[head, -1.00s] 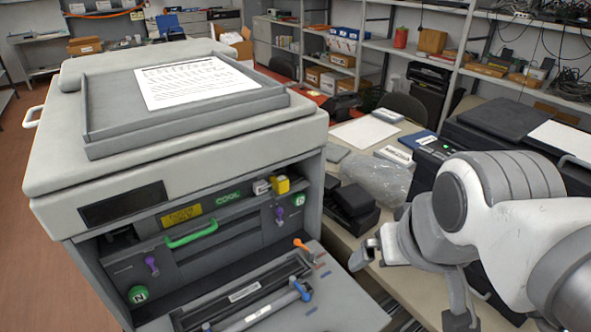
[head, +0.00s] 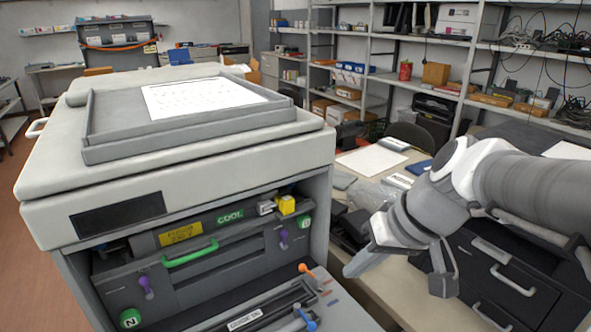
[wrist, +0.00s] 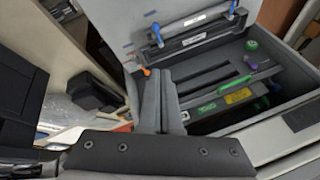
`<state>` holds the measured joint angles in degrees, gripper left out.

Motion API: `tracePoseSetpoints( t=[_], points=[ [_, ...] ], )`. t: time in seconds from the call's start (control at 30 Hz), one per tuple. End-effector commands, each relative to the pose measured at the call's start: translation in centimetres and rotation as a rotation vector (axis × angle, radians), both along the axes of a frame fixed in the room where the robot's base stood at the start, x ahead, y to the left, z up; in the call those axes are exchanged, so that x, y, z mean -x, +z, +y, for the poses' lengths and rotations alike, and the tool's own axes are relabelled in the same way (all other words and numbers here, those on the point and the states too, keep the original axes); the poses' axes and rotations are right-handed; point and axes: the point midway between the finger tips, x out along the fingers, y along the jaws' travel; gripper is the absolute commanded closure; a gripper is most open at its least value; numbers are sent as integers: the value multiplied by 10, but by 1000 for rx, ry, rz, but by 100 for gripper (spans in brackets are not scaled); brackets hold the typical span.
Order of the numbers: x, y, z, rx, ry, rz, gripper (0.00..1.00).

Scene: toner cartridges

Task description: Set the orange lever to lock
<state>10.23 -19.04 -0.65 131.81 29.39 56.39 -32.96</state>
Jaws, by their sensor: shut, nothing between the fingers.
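The orange lever (head: 306,269) stands at the right end of the lowered front panel of the grey printer, near small red and blue marks. In the wrist view the orange lever (wrist: 146,71) shows just left of my fingertips, and a gap between them cannot be judged. My gripper (head: 350,272) is shut and empty, to the right of the lever in the head view. My two fingers (wrist: 163,75) lie together in the wrist view. No lock lettering is readable.
A blue lever (head: 306,318) sits on the same panel, and purple levers (head: 146,286) and a green handle (head: 190,253) are inside the open printer bay (head: 215,262). A black device (head: 352,232) and a plastic bag (head: 372,196) lie on the table at right.

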Motion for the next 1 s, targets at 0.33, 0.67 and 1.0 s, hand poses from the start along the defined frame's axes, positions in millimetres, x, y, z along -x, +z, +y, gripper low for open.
tracePoseSetpoints(
  t=[0.33, 0.67, 1.0],
  points=[
    [-83, -51, -10, -242, 65, -82, 100],
    [-142, -81, -36, -370, 67, -225, 100],
    [-152, -84, -42, -386, 63, -257, 100]
  ],
)
